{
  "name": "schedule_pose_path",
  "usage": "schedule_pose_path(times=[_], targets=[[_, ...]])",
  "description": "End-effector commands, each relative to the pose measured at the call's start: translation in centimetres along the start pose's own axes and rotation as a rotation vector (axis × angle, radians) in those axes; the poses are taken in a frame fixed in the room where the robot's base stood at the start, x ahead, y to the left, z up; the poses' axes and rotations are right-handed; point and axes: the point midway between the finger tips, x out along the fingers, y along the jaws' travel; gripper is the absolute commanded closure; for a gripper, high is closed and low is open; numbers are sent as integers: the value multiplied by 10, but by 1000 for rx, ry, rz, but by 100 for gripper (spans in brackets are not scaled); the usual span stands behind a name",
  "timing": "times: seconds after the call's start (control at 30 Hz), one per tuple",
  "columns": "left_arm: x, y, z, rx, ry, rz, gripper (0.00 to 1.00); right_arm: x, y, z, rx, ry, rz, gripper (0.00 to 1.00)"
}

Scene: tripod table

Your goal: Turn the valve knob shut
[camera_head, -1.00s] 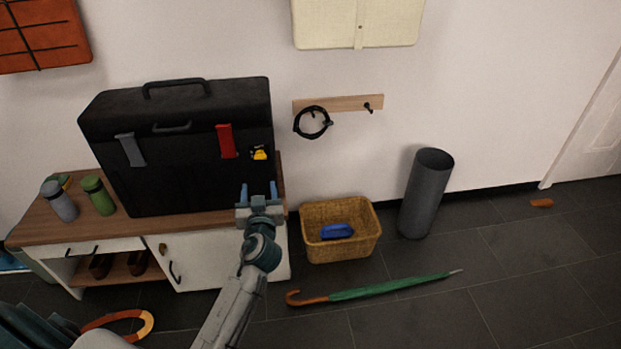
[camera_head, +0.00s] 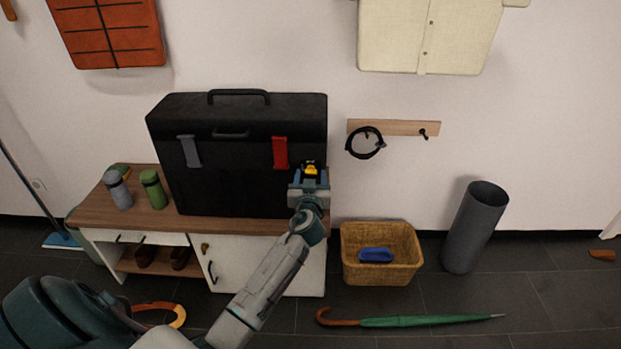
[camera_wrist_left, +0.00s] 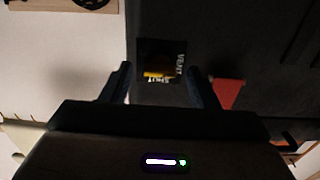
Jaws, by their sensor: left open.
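The yellow valve knob (camera_head: 311,170) is on the lower right of the front of a large black case (camera_head: 236,150). In the left wrist view the knob (camera_wrist_left: 155,73) is a dim yellow piece on a dark square plate, with the words VENT and SHUT beside it. My left gripper (camera_head: 310,176) is right in front of the knob. Its two fingers (camera_wrist_left: 160,85) are open, one on each side of the plate in the wrist view; I cannot tell whether they touch anything. The gripper hides the knob's lower part in the head view. My right gripper is not in view.
The case stands on a wooden-topped cabinet (camera_head: 130,205), with a grey bottle (camera_head: 118,192) and a green bottle (camera_head: 153,190) to its left. A wicker basket (camera_head: 352,270), green umbrella (camera_head: 420,320) and grey bin (camera_head: 470,230) are right of the cabinet. A red strap (camera_head: 280,152) hangs near the knob.

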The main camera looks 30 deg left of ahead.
Motion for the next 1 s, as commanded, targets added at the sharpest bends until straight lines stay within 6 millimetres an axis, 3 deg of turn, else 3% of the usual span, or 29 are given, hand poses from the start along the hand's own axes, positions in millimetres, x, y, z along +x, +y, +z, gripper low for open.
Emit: schedule_pose_path(times=[0.13, 0.37, 0.67, 1.0], targets=[[0, 0, 0, 0, 0, 0, 45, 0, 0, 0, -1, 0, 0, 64], [0, 0, 0, 0, 0, 0, 90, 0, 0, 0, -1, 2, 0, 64], [0, 0, 0, 29, 0, 0, 90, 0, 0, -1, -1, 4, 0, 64], [0, 0, 0, 235, -1, 1, 90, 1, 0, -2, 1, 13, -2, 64]])
